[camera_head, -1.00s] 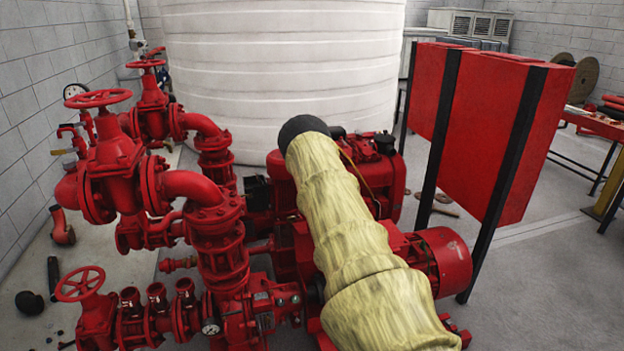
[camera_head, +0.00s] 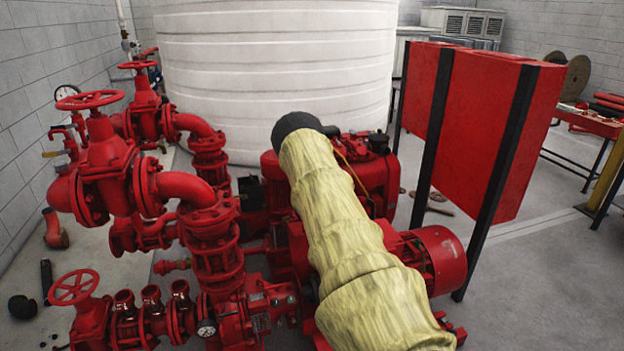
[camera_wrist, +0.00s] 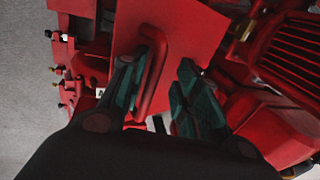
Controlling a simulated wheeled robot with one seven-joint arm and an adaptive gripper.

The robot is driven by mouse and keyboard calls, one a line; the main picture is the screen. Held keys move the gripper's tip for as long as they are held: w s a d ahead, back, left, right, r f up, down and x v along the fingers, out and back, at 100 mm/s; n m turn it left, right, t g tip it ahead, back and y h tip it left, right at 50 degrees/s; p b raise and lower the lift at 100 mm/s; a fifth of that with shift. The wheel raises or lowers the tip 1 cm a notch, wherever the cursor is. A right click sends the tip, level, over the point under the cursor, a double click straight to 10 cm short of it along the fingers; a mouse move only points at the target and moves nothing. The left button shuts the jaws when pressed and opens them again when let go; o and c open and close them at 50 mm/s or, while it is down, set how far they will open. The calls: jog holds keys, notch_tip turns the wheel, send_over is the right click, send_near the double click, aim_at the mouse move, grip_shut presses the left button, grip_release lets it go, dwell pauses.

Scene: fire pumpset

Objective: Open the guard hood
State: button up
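The guard hood shows in the wrist view as a flat red panel (camera_wrist: 190,30) with a red bar handle (camera_wrist: 156,65) standing off it. My gripper (camera_wrist: 158,92) is open in front of the panel, its two dark green-padded fingers apart. The handle lies between the fingers in the picture, close to the left one; I cannot tell whether they touch. A clear gap separates the handle from the right finger. In the head view my yellow-sleeved arm covers the middle of the pumpset, and both gripper and handle are hidden.
Red valves and pipes (camera_head: 110,165) crowd the left. A red motor (camera_head: 435,258) sits right of my arm. Red cabinets (camera_head: 480,130) on black posts stand further right. A white tank (camera_head: 275,75) fills the back. Bare floor (camera_head: 530,300) lies at the lower right.

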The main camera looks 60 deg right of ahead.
jog(key=v, duration=1.1)
jog(key=shift+r, duration=0.15)
jog(key=shift+d, duration=0.1)
dwell(0.3)
jog(key=s+a+f+n+g, duration=0.1)
jog(key=s+a+f+n, duration=0.25)
jog(key=a+f, duration=0.6)
jog(key=s+a+f+n+h, duration=0.1)
jog(key=s+a+f+n, duration=0.3)
jog(key=a, duration=1.1)
jog(key=s+a+f+n+g, duration=0.15)
jog(key=a+f+n, duration=0.35)
jog(key=a+f, duration=0.5)
jog(key=s+a+n+y, duration=0.1)
jog(key=s+a+n, duration=0.3)
jog(key=s+a, duration=0.4)
jog(key=s+a+n+y, duration=0.1)
jog(key=s+a+n, duration=0.3)
jog(key=s+a, duration=0.4)
jog(key=s+a+n, duration=0.5)
jog(key=s+a, duration=0.4)
jog(key=a, duration=0.8)
jog(key=shift+a+r+y, duration=0.4)
